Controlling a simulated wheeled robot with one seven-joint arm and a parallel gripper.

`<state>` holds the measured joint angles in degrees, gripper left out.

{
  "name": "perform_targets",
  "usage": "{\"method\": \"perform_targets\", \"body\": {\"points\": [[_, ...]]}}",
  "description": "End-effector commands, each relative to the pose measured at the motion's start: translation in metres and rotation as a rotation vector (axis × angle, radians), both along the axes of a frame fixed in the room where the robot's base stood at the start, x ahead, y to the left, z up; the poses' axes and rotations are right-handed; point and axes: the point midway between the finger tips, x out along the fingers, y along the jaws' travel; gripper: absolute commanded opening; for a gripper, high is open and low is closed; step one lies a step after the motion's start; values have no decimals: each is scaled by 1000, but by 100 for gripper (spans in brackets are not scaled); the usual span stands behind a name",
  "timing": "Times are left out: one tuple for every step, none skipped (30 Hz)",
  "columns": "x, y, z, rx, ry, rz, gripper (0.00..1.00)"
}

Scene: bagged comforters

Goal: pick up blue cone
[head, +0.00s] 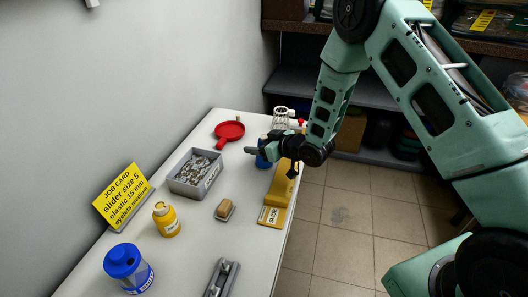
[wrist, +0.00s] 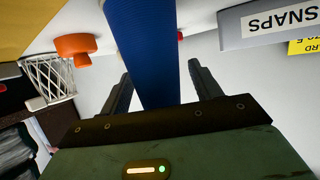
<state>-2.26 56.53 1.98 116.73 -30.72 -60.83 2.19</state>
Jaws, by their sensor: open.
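The blue cone (head: 261,160) stands on the white table, mostly hidden behind my gripper in the head view. In the wrist view the blue cone (wrist: 145,50) shows a ribbed blue side rising between the two dark fingers. My gripper (wrist: 160,75) is open, with one finger on each side of the cone and visible gaps to it. In the head view my gripper (head: 262,150) reaches in from the right at the cone's height. The cone's far end is out of the wrist view.
A grey bin (head: 183,186) of small parts, a red pan (head: 229,131) and a yellow slide box (head: 280,190) stand close by. A white netted basket (head: 281,117) is behind. A yellow bottle (head: 165,222), a blue-lidded jar (head: 128,266) and a job card (head: 123,195) are nearer the front.

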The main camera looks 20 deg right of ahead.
Motion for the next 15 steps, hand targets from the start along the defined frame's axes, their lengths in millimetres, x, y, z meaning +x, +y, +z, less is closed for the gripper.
{"method": "perform_targets", "body": {"points": [[1,1,0,0,0,0,63],[1,1,-1,0,0,0,63],[1,1,-1,0,0,0,63],[1,0,-1,0,0,0,63],[1,0,-1,0,0,0,63],[1,0,-1,0,0,0,63],[1,0,-1,0,0,0,55],[1,0,-1,0,0,0,47],[1,0,-1,0,0,0,35],[1,0,-1,0,0,0,27],[1,0,-1,0,0,0,19],[1,0,-1,0,0,0,12],[0,0,-1,0,0,0,12],[1,0,0,1,-1,0,12],[1,0,0,1,-1,0,12]]}}
